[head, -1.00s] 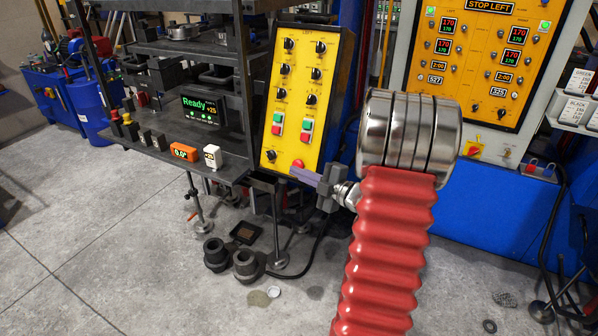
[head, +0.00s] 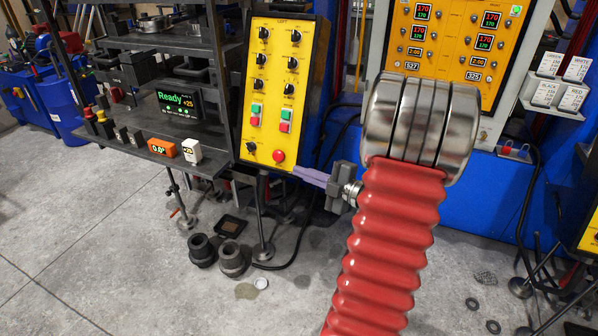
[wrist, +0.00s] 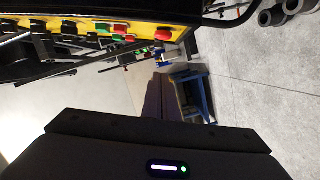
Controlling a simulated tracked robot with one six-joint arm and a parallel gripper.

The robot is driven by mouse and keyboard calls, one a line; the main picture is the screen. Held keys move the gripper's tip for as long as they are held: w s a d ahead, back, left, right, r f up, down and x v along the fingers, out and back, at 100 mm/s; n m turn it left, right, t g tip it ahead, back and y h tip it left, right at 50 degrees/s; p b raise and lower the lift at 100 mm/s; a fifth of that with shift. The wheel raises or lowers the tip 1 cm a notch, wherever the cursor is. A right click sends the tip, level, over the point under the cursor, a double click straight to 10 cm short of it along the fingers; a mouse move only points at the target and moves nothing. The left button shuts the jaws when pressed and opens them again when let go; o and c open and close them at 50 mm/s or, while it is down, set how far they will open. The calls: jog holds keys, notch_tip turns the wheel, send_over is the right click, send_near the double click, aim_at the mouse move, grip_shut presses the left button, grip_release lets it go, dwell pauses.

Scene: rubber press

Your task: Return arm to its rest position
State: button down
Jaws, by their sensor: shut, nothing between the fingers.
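My arm, with a red ribbed sleeve and a steel joint, rises in the right half of the head view. My gripper (head: 312,176) points left, with its purple-grey fingers closed together and nothing between them. In the head view its fingertips appear just below and right of the red round button on the yellow left control panel (head: 283,90); I cannot tell whether they touch the panel. In the wrist view the closed fingers (wrist: 158,97) point away from the camera, and the panel's buttons lie above them.
A dark press shelf (head: 185,150) with a "Ready" display (head: 179,103) stands left of the panel. Dark cylindrical parts (head: 232,257) stand on the floor below. A blue press cabinet (head: 480,200) is behind my arm. The grey floor at lower left is clear.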

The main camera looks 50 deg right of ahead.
dwell(0.3)
jog(key=s+d+f+m+g+h, duration=0.9)
jog(key=d+m+g, duration=0.1)
jog(key=m, duration=0.3)
jog(key=s+a+r+y, duration=0.1)
jog(key=a+r, duration=0.4)
jog(key=a, duration=1.1)
jog(key=s+a+r+m+g+y, duration=0.1)
jog(key=a+r+y, duration=0.2)
jog(key=a, duration=1.3)
jog(key=s+a+r+y, duration=0.1)
jog(key=a+r+y, duration=0.2)
jog(key=a+r, duration=0.5)
jog(key=a, duration=0.7)
jog(key=shift+s+a+m, duration=0.2)
jog(key=shift+a+m, duration=0.1)
jog(key=shift+a, duration=0.1)
